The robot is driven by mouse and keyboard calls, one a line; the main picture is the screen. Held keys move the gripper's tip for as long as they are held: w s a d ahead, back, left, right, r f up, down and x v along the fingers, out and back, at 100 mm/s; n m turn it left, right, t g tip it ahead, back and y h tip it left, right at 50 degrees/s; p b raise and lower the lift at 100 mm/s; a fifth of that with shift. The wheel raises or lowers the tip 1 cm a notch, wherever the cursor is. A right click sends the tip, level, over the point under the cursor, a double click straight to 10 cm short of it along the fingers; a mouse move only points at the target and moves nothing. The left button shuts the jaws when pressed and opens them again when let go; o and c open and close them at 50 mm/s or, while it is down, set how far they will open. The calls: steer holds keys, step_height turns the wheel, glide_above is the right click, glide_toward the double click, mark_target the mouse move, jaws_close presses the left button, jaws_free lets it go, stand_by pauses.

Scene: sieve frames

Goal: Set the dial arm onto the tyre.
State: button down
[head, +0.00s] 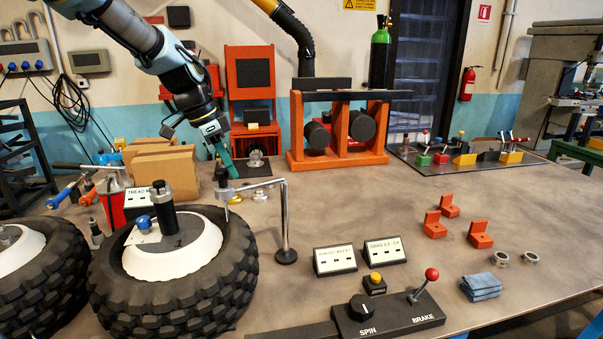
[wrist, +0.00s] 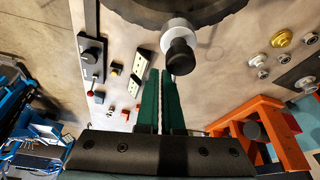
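The dial arm stands on the bench on a thin grey post (head: 285,222), with a horizontal bar reaching left over the right edge of the tyre (head: 235,262). A small dial head with a dark knob hangs at the bar's left end. In the wrist view a black knob (wrist: 180,57) on a pale round body shows in front of the dark tyre (wrist: 150,12). My gripper (head: 230,178) has green fingers, their tips close to the bar's left end. In the wrist view the fingers (wrist: 160,73) look nearly together, beside the knob, with nothing visible between them.
A second tyre (head: 35,275) lies at the left. Two label stands (head: 335,260) and a control box (head: 388,316) with a red-topped lever are at the front. Orange blocks (head: 480,235) and a blue cloth (head: 480,287) lie at the right.

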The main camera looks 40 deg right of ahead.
steer(key=shift+w+a+f, duration=0.15)
steer(key=shift+w+a, duration=0.35)
steer(key=shift+w, duration=0.25)
steer(key=shift+d, duration=0.1)
steer(key=shift+s+d, duration=0.15)
steer(key=shift+s, duration=0.2)
steer(key=s+d, duration=0.2)
steer(key=s, duration=0.2)
steer(key=w+a+r+b, duration=0.1)
steer(key=w+r+b, duration=0.1)
steer(key=r, duration=0.7)
steer(key=shift+w+a+r+b, duration=0.15)
steer(key=shift+w+r+b, duration=0.2)
steer(key=shift+w, duration=0.2)
